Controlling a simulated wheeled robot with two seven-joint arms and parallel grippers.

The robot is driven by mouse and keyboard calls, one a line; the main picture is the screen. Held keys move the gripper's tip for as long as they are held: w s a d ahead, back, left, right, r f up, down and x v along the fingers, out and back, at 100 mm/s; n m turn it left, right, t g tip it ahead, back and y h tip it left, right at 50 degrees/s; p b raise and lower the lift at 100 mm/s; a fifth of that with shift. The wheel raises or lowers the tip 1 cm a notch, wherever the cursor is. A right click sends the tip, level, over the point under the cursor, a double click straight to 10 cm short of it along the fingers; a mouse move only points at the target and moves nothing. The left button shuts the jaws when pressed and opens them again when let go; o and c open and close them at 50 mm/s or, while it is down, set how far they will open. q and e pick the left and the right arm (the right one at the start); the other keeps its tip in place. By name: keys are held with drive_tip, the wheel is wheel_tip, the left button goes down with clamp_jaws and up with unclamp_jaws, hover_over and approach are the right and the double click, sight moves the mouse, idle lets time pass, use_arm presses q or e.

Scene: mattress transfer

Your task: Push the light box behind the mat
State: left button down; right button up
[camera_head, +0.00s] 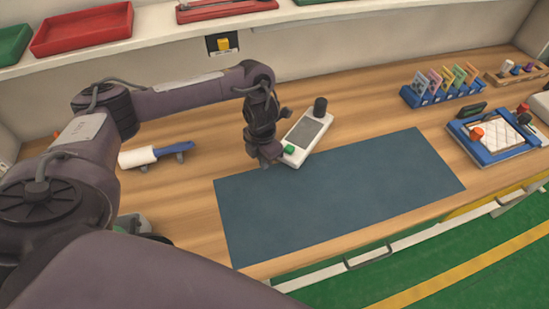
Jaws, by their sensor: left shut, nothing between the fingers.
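The light box (311,133) is a white slab with a grey panel, a black knob at its far end and a green button at its near left corner. It lies slanted at the back edge of the dark blue mat (335,195), its near corner at or just over that edge. My left gripper (267,162) is shut and empty, pointing down beside the box's near left corner. I cannot tell whether it touches the box. My right gripper does not show.
A roller with a blue handle (172,151) lies left of the mat. A blue rack of cards (442,85) and a blue-framed device (495,134) stand at the right. Red and green trays sit on the shelf above. Bare wooden table lies behind the mat.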

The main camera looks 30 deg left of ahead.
use_arm(q)
drive_tip(key=shift+w+d+f, duration=0.1)
drive_tip(key=shift+f, duration=0.65)
drive_tip(key=shift+w+d+r+p, duration=0.1)
drive_tip(key=shift+w+d+p, duration=0.1)
drive_tip(key=shift+w+p, duration=0.25)
drive_tip(key=shift+w+d+r+p, duration=0.1)
drive_tip(key=shift+w+d+p, duration=0.1)
drive_tip(key=shift+w, duration=0.45)
drive_tip(key=shift+w+d, duration=0.2)
drive_tip(key=shift+w, duration=0.35)
drive_tip(key=shift+w+f, duration=0.1)
drive_tip(key=shift+w, duration=0.05)
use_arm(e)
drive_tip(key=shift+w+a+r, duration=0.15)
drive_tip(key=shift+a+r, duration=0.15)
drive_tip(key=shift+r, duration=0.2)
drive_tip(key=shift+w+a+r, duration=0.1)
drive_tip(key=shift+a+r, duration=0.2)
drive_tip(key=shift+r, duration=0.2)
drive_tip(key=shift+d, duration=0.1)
